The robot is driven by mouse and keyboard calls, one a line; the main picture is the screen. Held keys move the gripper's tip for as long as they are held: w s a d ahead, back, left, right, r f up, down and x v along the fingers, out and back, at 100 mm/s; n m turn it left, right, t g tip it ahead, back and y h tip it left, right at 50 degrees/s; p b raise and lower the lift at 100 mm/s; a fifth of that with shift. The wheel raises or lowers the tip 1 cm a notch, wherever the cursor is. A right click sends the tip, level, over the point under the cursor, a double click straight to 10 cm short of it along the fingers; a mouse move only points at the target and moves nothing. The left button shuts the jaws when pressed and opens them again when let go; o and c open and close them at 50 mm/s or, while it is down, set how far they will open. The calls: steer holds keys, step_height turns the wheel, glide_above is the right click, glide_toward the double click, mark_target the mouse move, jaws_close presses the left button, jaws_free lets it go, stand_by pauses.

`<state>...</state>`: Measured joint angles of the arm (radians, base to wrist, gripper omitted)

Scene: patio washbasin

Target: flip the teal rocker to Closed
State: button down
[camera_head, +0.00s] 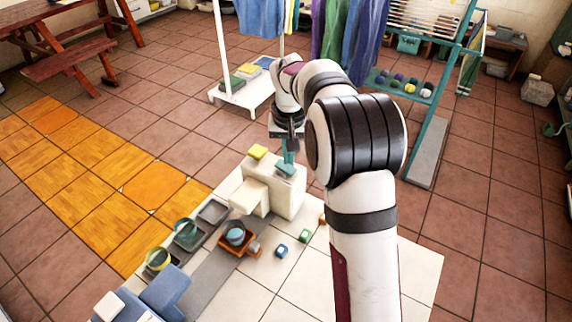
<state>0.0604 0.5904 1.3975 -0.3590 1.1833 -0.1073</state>
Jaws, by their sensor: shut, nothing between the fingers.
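My gripper (290,156) points down right above the rocker, with shut, teal-looking fingers and nothing held. Fingertips and rocker overlap in the picture, so I cannot tell whether they touch. A yellow piece (258,152) sits on the same block, left of the rocker.
A lower cream ledge (249,196) juts from the block's left. Small blue (281,250) and green (305,236) cubes, an orange holder (238,238) with a round blue-grey piece and grey trays (213,211) lie in front. A white rack (240,100) stands behind.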

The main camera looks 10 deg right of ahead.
mark_target(289, 169)
step_height(289, 169, up, 6)
steer(key=shift+f, duration=0.25)
stand_by(0.4)
steer(key=s+a+r+m+g+y, duration=0.1)
steer(key=s+a+r, duration=0.1)
steer(key=s, duration=0.8)
steer(key=s+a+r, duration=0.1)
steer(key=s+a, duration=0.1)
steer(key=s, duration=0.8)
steer(key=s+a+f, duration=0.1)
steer(key=s+f, duration=0.1)
steer(key=s, duration=0.6)
steer(key=s+a+f+m+g+y, duration=0.1)
steer(key=s+a+f, duration=0.1)
steer(key=s, duration=0.6)
steer(key=shift+s+f+m, duration=0.15)
steer(key=shift+f+m, duration=0.15)
steer(key=shift+f, duration=0.25)
